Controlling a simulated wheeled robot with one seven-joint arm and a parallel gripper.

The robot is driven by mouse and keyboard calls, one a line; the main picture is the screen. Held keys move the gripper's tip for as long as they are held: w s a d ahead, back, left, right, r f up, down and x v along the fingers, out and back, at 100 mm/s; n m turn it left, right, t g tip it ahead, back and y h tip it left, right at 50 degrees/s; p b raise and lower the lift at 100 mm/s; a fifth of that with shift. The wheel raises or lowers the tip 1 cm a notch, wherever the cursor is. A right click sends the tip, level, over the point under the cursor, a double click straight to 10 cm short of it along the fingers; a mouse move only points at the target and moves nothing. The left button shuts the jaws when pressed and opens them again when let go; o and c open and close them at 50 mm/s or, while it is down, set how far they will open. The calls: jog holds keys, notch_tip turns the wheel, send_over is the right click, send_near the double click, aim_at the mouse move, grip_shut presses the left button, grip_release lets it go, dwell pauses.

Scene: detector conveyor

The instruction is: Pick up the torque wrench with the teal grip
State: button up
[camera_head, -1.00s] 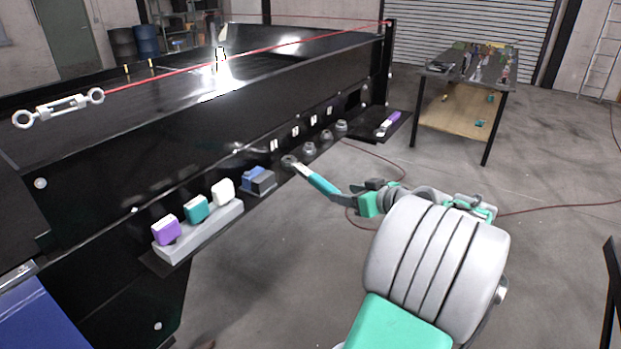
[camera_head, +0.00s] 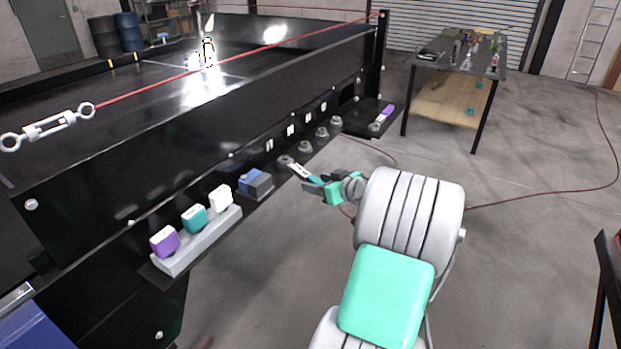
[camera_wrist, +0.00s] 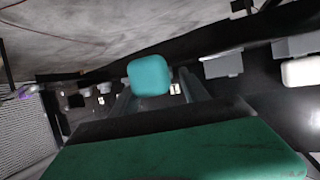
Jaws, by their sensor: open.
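The torque wrench with the teal grip (camera_head: 316,181) juts out from the row of bolts on the conveyor's dark side, its metal head at a bolt. My gripper (camera_head: 318,183) is at the grip's outer end, jaws open, and covers part of it in the head view. In the wrist view, the rounded teal end of the grip (camera_wrist: 149,75) shows between my two fingers (camera_wrist: 155,98). I cannot tell whether either finger touches it. A second wrench with a purple grip (camera_head: 387,111) lies on the ledge farther right.
Purple, teal and white blocks stand on a grey holder (camera_head: 178,266) on the conveyor's side ledge, left of the wrench. A blue and dark block (camera_head: 256,182) sits between. A tool table (camera_head: 452,98) stands at the back right. The floor right of the conveyor is open.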

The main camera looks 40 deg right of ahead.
grip_shut()
dwell(0.5)
dwell(0.8)
